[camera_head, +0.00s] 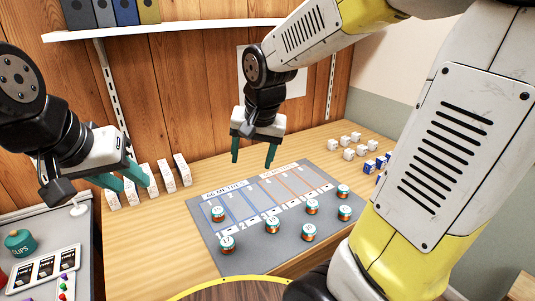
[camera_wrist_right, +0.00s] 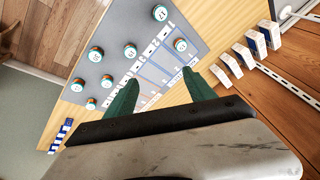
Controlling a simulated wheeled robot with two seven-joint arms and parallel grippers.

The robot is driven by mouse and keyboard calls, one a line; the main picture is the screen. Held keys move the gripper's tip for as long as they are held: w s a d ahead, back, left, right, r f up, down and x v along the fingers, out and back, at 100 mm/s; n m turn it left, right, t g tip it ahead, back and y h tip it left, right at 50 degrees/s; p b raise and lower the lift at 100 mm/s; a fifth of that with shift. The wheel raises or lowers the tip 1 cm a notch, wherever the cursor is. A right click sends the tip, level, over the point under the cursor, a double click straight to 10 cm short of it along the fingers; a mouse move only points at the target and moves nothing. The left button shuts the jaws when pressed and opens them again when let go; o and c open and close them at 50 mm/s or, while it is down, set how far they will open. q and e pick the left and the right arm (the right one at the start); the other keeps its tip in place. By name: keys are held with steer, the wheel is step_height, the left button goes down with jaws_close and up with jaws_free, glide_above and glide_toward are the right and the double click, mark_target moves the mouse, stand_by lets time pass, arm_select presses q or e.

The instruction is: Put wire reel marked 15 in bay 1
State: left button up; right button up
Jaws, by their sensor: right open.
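Several wire reels with copper-coloured sides and teal-rimmed white tops stand on a grey mat (camera_head: 204,242). One reel (camera_head: 218,213) stands in the leftmost blue-lined bay; it also shows in the right wrist view (camera_wrist_right: 180,45). The others, such as a front-left reel (camera_head: 227,244), a middle reel (camera_head: 273,225) and a right reel (camera_head: 345,213), stand along the mat's near part. My right gripper (camera_head: 253,162) is open and empty above the mat's far edge. My left gripper (camera_head: 122,178) is open and empty at the left, near white boxes.
Several upright white boxes (camera_head: 166,176) stand left of the mat. Small white cubes (camera_head: 349,154) and blue boxes (camera_head: 370,167) stand at the right. A grey tray at left holds a teal clips pot (camera_head: 20,242). A shelf (camera_head: 180,27) hangs above.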

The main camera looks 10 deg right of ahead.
steer(key=s+d+r+n+t, duration=0.1)
steer(key=s+d+r+n, duration=0.1)
steer(key=s, duration=0.3)
steer(key=s+d+r+n+t+y, duration=0.1)
steer(key=s+r+n, duration=0.1)
steer(key=s, duration=0.4)
steer(key=shift+s+d+r, duration=0.3)
steer(key=shift+d+r, duration=0.1)
steer(key=shift+r, duration=0.35)
